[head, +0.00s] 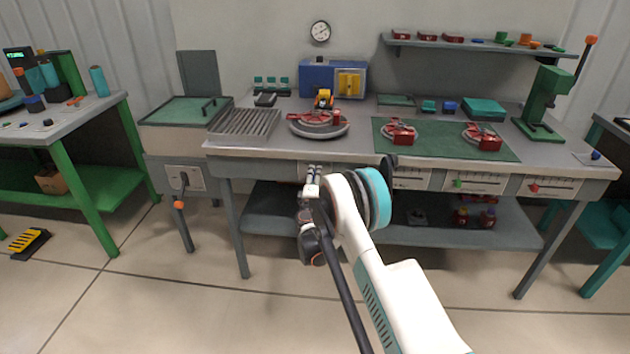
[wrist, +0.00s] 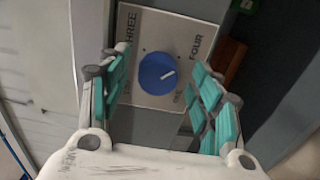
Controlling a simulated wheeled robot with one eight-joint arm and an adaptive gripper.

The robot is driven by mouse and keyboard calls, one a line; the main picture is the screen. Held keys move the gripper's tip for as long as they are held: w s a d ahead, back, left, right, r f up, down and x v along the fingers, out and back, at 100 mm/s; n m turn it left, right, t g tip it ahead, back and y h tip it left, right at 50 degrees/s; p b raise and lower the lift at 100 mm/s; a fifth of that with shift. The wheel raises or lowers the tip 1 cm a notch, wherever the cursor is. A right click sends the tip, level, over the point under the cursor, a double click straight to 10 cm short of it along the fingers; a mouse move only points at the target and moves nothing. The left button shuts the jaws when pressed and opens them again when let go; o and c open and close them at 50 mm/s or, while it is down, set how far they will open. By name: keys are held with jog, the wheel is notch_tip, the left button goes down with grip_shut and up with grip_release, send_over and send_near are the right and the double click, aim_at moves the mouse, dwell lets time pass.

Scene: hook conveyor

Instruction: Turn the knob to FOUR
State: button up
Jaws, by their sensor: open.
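A round blue knob (wrist: 157,73) sits on a light label plate (wrist: 150,25) in the wrist view. The plate reads THREE at upper left and FOUR at upper right; other lettering lower down is partly hidden by my fingers. A white mark on the knob points right and slightly up, below the word FOUR. My gripper (wrist: 159,62) is open, with teal-padded fingers left and right of the knob and visible gaps to it. In the head view my gripper (head: 312,178) is at the bench's front, and the knob is hidden there.
The workbench (head: 350,148) extends above my gripper, with red-handled parts on a green mat (head: 450,151). Slider panels (head: 473,182) line its front to the right. A lower shelf (head: 400,236) lies beneath. The floor in front is open.

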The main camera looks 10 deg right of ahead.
jog(key=v, duration=1.2)
jog(key=shift+r, duration=0.1)
jog(key=s+d+r+m+g, duration=0.1)
jog(key=d+r+m, duration=0.1)
jog(key=r, duration=0.5)
jog(key=s+d+r+m+g, duration=0.1)
jog(key=d+r+m+g, duration=0.15)
jog(key=r, duration=0.45)
jog(key=s+d+r+m+g, duration=0.2)
jog(key=s+d+r+m, duration=0.2)
jog(key=s+r, duration=0.65)
jog(key=s+r+m+g+y, duration=0.2)
jog(key=s+r+m+g, duration=0.1)
jog(key=s, duration=1.2)
jog(key=s+a+f+m+g+y, duration=0.1)
jog(key=s+a, duration=0.1)
jog(key=s, duration=0.8)
jog(key=s+a+f+m+y, duration=0.1)
jog(key=s+a+f+y, duration=0.1)
jog(key=s, duration=0.9)
jog(key=shift+a+f+m+g+y, duration=0.15)
jog(key=shift+a+m+g+y, duration=0.2)
jog(key=shift+a, duration=0.25)
